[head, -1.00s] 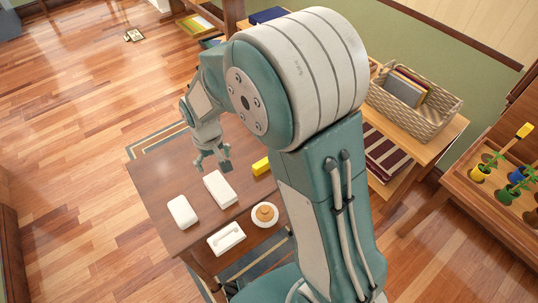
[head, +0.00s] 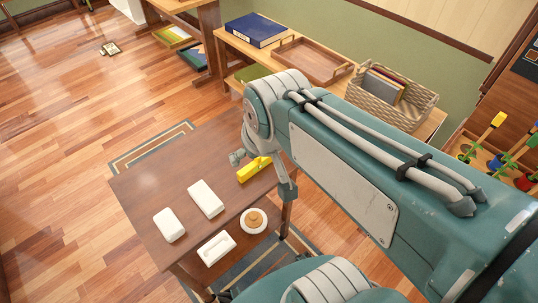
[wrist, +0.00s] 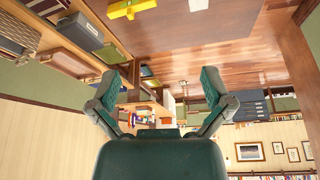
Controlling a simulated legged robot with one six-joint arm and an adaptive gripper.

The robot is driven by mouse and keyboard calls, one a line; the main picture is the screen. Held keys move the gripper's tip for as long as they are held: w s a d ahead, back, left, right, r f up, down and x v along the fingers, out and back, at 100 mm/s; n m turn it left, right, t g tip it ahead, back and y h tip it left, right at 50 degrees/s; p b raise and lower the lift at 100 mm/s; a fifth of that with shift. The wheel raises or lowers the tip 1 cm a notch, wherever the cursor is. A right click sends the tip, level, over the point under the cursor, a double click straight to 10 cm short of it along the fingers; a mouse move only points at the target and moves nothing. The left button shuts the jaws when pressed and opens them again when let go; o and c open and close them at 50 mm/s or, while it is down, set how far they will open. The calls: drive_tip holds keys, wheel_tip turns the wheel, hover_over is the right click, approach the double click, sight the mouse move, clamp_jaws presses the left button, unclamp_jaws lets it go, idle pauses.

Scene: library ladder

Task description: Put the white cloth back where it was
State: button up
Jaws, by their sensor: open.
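Two white block-like things lie on the brown table (head: 150,190) in the head view: one at the left (head: 169,225) and one in the middle (head: 206,199). I cannot tell which of these is the white cloth. A yellow block (head: 250,171) lies at the table's right; it also shows at the top of the wrist view (wrist: 130,8). My gripper (wrist: 160,88) is open, with nothing between its fingers in the wrist view. In the head view my arm partly hides it near the yellow block.
A white saucer (head: 254,221) with a round tan thing stands on the table's near right. Behind is a shelf with a blue box (head: 257,29), a wooden tray (head: 313,61) and a wicker basket (head: 420,97). Wooden floor (head: 60,130) is open at the left.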

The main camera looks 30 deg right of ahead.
drive_tip(key=shift+m+t, duration=0.3)
drive_tip(key=shift+t, duration=0.1)
drive_tip(key=s, duration=0.2)
drive_tip(key=s+d+r, duration=0.1)
drive_tip(key=s, duration=0.1)
drive_tip(key=shift+d, duration=0.1)
